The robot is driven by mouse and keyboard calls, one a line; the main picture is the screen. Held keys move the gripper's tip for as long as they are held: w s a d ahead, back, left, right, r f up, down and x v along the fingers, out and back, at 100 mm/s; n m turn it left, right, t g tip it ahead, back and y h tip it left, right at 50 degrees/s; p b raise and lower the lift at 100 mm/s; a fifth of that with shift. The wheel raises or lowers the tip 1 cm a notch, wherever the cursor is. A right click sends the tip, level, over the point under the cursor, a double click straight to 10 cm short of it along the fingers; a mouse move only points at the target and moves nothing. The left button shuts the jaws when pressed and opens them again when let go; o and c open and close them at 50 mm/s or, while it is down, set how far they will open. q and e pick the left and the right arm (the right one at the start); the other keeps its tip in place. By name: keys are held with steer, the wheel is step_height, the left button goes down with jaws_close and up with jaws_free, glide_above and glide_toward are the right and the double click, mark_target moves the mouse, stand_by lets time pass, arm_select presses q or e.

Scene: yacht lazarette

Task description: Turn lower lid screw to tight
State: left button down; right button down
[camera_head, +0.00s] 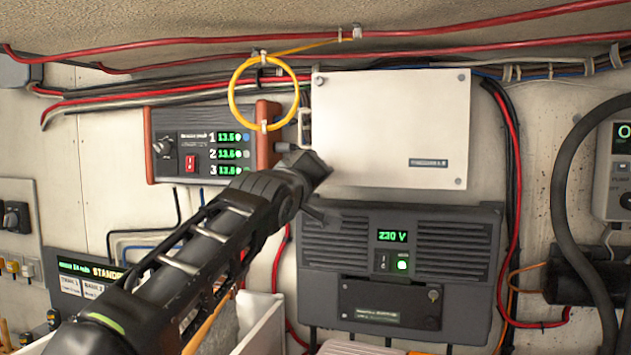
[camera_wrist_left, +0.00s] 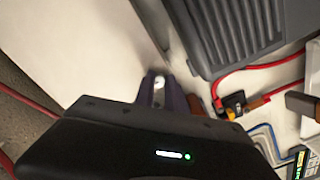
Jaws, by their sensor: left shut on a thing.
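The white box lid (camera_head: 392,125) is on the wall, with screws at its upper left (camera_head: 320,80), upper right (camera_head: 461,77) and lower right (camera_head: 458,181) corners. My left gripper (camera_head: 318,170) reaches the lid's lower left corner and covers that corner in the head view. In the left wrist view the fingers (camera_wrist_left: 160,92) are shut on a small pale metal piece, seemingly the lower lid screw (camera_wrist_left: 158,83), at the edge of the lid (camera_wrist_left: 85,45). The screw's turn angle cannot be read. My right gripper is not in view.
A dark inverter (camera_head: 400,260) with a green 230 V display sits just below the lid. A three-line display unit (camera_head: 212,145) is to the left. A yellow cable loop (camera_head: 232,95) hangs near the lid's upper left; red cables (camera_head: 200,40) run above.

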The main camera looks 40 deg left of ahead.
arm_select(q)
steer(key=shift+m, duration=0.3)
steer(key=c, duration=1.4)
jaws_free()
steer(key=shift+o, duration=0.2)
steer(key=b+v, duration=0.3)
steer(key=v, duration=0.4)
steer(key=shift+s+d+b, duration=0.15)
steer(key=shift+s+b, duration=0.2)
steer(key=shift+b, duration=0.05)
